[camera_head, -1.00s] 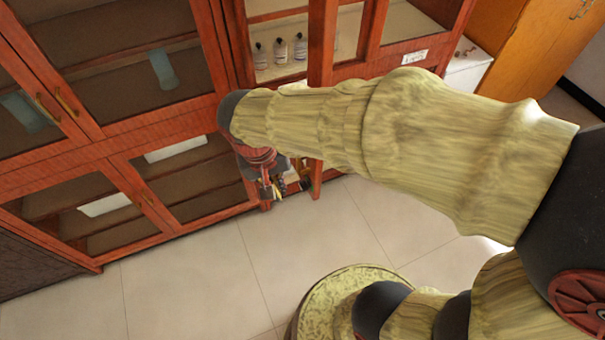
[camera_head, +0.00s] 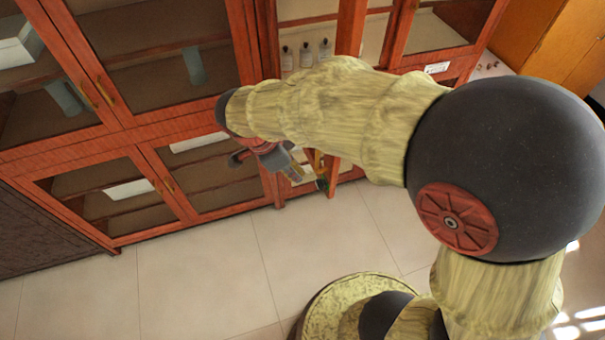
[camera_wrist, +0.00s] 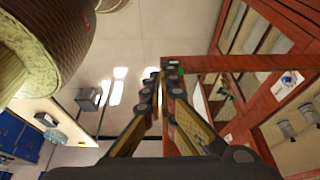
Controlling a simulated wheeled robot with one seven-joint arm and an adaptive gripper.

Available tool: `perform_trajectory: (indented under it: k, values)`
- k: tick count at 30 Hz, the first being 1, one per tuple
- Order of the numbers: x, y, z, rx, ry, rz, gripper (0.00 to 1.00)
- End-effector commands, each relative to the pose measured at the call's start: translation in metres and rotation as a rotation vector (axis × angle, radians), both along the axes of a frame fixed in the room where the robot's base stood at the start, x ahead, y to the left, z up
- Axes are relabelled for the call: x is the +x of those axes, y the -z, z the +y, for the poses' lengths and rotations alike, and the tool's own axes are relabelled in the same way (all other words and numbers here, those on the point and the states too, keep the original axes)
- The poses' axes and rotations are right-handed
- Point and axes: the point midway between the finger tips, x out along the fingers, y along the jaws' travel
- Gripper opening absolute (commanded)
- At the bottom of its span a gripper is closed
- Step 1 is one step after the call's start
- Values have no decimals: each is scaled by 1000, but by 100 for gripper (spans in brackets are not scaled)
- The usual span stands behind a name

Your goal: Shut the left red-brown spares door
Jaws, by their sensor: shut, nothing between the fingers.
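The left red-brown spares door (camera_head: 350,28) stands open, swung out from its cabinet and seen nearly edge-on in the head view. My arm hides its middle. In the wrist view its red-brown frame (camera_wrist: 215,63) shows to the right of and behind my fingers, with a corner near the fingertips. My gripper (camera_head: 312,172) is beside the low end of this door, partly hidden by my arm. In the wrist view my gripper (camera_wrist: 164,82) has its fingertips together with nothing between them. I cannot tell whether they touch the door.
Bottles (camera_head: 305,54) stand on a shelf inside the open cabinet. Closed glazed red-brown doors (camera_head: 150,60) lie to the left, with brass handles. An orange-brown cabinet (camera_head: 550,40) stands at the back right. The pale tiled floor (camera_head: 200,280) in front is clear.

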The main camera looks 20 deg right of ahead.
Motion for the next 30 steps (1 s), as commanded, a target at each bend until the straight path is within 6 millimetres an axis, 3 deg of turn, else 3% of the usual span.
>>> perform_trajectory:
  k: [13, 21, 30]
  values:
    - [0, 79, -33, 0, 1, 4, 0]
    - [3, 75, -65, 1, 0, 1, 0]
    - [4, 76, -70, 2, -2, 1, 0]
